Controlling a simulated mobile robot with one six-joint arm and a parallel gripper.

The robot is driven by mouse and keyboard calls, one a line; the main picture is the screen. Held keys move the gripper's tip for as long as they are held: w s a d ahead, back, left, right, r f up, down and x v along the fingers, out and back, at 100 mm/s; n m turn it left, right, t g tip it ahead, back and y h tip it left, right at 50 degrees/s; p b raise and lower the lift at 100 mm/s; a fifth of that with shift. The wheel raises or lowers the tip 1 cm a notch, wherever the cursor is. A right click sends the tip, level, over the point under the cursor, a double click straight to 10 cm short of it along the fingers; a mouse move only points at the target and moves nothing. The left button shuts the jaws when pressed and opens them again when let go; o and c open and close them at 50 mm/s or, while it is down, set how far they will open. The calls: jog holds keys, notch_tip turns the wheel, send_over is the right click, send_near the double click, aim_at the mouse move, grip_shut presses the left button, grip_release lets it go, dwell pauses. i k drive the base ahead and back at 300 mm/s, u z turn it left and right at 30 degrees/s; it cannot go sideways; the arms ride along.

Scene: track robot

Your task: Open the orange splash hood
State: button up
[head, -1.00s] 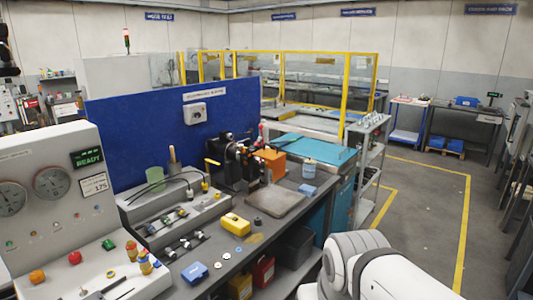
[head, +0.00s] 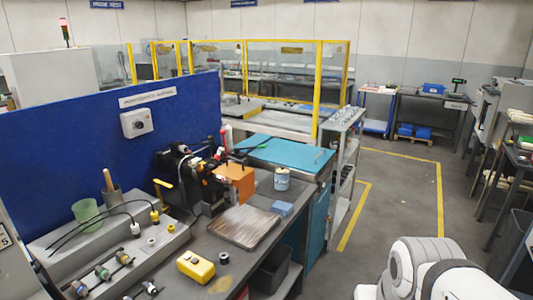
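The orange splash hood (head: 234,184) is a boxy orange cover on the black bench machine (head: 190,178), near the middle of the head view. It looks lowered beside the machine's working end, though its exact position is hard to tell at this distance. A part of my arm shows at the lower right, well apart from the hood. My gripper is outside the view.
A grey tray (head: 241,227) lies in front of the machine. A yellow box (head: 196,266), a blue block (head: 282,208) and a white-blue tin (head: 282,179) stand on the bench. A blue panel (head: 70,140) rises behind. Clear floor (head: 400,190) lies right of the bench.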

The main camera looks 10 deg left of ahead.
aim_at(244, 181)
jog(key=u, duration=0.2)
jog(key=i, duration=1.1)
jog(key=u, duration=0.8)
